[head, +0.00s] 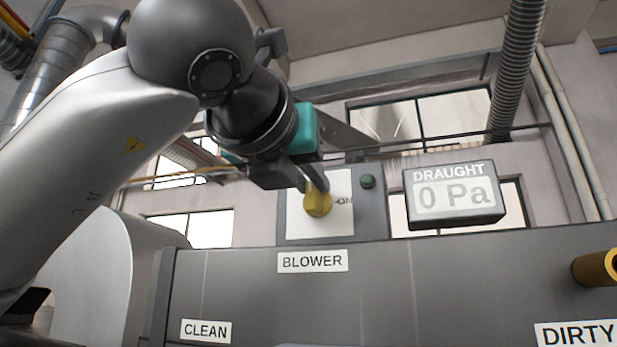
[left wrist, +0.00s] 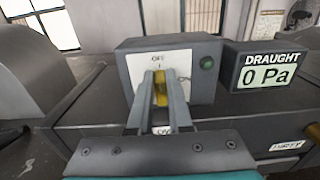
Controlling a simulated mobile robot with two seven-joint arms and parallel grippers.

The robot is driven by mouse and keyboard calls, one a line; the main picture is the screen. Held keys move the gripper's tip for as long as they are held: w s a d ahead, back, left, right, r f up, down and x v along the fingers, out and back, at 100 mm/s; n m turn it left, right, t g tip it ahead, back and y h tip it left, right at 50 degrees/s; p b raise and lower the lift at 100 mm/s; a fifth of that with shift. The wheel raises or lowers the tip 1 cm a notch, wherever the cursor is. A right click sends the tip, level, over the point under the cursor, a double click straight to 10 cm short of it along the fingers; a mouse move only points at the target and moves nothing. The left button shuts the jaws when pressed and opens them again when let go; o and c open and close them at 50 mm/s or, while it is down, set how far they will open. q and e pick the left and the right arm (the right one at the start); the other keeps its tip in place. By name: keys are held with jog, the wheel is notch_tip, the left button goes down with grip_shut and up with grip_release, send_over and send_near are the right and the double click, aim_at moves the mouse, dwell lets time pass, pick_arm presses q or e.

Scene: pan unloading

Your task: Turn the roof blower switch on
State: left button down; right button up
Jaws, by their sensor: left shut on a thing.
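The blower switch is a yellow knob (head: 317,203) on the white plate (head: 332,226) of a grey box, above a BLOWER label (head: 312,261). In the left wrist view the knob (left wrist: 160,88) stands upright in line with the OFF mark (left wrist: 158,58); an ON mark (head: 345,201) is to its right. My left gripper (head: 315,186) is shut on the knob, one finger on each side; the fingers (left wrist: 160,84) hide part of it. A green button or lamp (head: 367,181) sits right of the plate and looks dark. My right gripper does not show.
A draught display (head: 454,196) reading 0 Pa stands right of the switch box. A grey panel (head: 400,285) with CLEAN (head: 206,330) and DIRTY (head: 578,335) labels runs below. A brass-coloured cylinder (head: 596,268) sticks out at the right. A ribbed duct (head: 516,70) hangs at the upper right.

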pick_arm(q)
jog(key=shift+m, duration=0.4)
jog(key=m+b, duration=0.1)
jog(key=m, duration=0.3)
jog(key=d+m, duration=0.1)
jog(key=m, duration=0.3)
jog(key=m+b, duration=0.1)
jog(key=m, duration=0.3)
jog(key=shift+s+d+f+b, duration=0.25)
jog(key=shift+s+f+b, duration=0.05)
jog(key=shift+f, duration=0.1)
jog(key=shift+d+f+m, duration=0.1)
jog(key=shift+f+m, duration=0.1)
jog(key=shift+m, duration=1.1)
jog(key=shift+f+m, duration=0.2)
jog(key=shift+m, duration=1.1)
jog(key=c, duration=0.8)
grip_release()
jog(key=shift+c, duration=0.2)
